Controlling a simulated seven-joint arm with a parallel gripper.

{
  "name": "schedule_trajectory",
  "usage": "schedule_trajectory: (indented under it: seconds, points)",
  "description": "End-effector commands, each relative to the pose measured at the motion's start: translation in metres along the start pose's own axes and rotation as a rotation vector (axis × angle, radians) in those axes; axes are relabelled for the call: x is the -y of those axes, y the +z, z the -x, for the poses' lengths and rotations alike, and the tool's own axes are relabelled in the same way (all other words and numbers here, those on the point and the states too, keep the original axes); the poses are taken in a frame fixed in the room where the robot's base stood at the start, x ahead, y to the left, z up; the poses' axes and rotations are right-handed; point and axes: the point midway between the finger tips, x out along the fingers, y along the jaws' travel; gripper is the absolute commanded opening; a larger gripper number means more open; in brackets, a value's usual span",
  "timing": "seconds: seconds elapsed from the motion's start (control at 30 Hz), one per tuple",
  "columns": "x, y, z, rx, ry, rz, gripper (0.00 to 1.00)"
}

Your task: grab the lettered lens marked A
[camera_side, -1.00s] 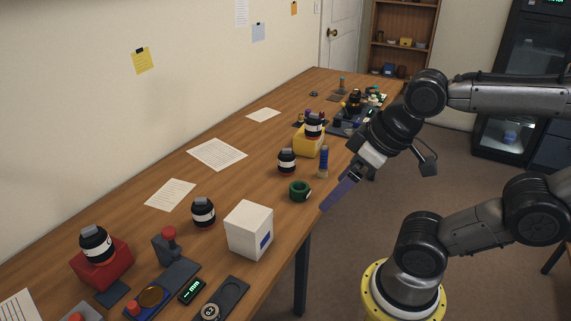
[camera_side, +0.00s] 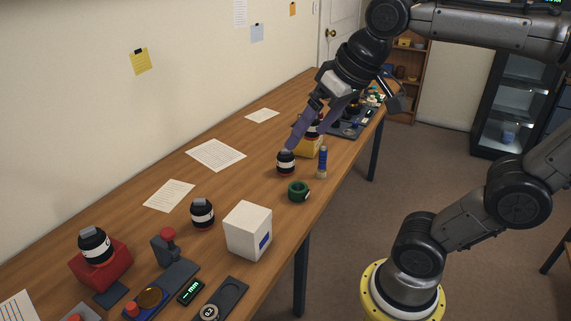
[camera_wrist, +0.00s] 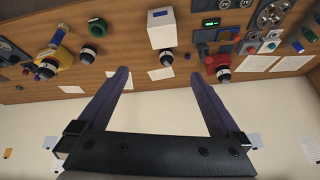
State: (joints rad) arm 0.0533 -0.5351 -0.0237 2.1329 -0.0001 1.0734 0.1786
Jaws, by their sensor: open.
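Several black lenses with white bands and grey tops are in view; no letter is readable, so I cannot tell which is A. In the side view one lens (camera_side: 286,164) stands on the table near the green ring. Another lens (camera_side: 202,214) stands left of the white box, and one lens (camera_side: 95,245) sits on a red block. A lens on a yellow block (camera_side: 306,147) is partly hidden by my fingers. My gripper (camera_side: 304,145) is open and empty, its fingertips appearing just above the lens near the ring. In the wrist view my gripper (camera_wrist: 160,73) spans open space.
A white box (camera_side: 249,230), a green ring (camera_side: 298,191) and a blue bottle-like item (camera_side: 322,162) stand along the table's right side. A red-knobbed fixture (camera_side: 168,245) and a small green-lit display (camera_side: 191,291) are in front. Paper sheets (camera_side: 216,155) lie at the wall side, with bare wood around them.

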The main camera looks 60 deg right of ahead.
Motion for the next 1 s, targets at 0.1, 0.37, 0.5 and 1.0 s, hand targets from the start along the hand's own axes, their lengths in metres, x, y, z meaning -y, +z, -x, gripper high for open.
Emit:
schedule_trajectory:
  seconds: [0.1, 0.37, 0.5, 1.0]
  points:
    - [-0.006, -0.049, -0.001, 0.029, 0.031, -0.088, 1.0]
    - [-0.041, -0.148, -0.034, 0.101, 0.103, -0.285, 1.0]
    - [-0.074, -0.19, -0.068, 0.145, 0.142, -0.386, 1.0]
    - [-0.246, -0.225, -0.242, 0.337, 0.255, -0.696, 1.0]
